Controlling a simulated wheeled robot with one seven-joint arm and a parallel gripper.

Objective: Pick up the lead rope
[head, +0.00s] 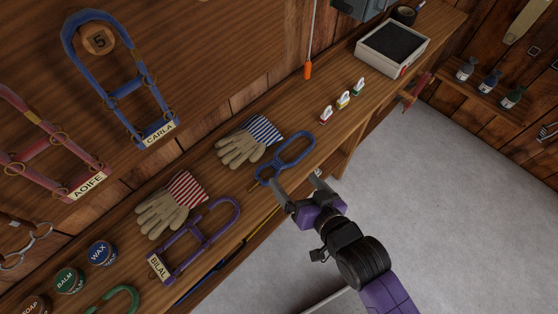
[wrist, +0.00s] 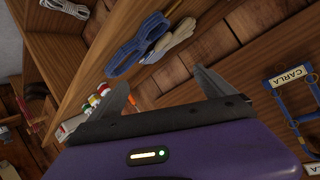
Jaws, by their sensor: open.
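A blue looped thing (head: 286,159), which looks like the lead rope, lies on the wooden bench near its front edge. In the wrist view the blue loops (wrist: 135,45) lie beyond my fingertips, with a brass-coloured piece at one end. My gripper (head: 297,184) is open and empty at the bench's front edge, close to the near side of the blue loops. In the head view one finger overlaps them; I cannot tell whether it touches. In the wrist view my gripper (wrist: 160,80) has nothing between its fingers. A white coiled cord (wrist: 65,7) lies on a lower shelf.
Striped-cuff gloves (head: 250,142) lie left of the blue loops. A purple halter (head: 195,238) lies nearer on the bench. An orange-tipped cord (head: 308,70) hangs behind. The floor (head: 440,190) is clear.

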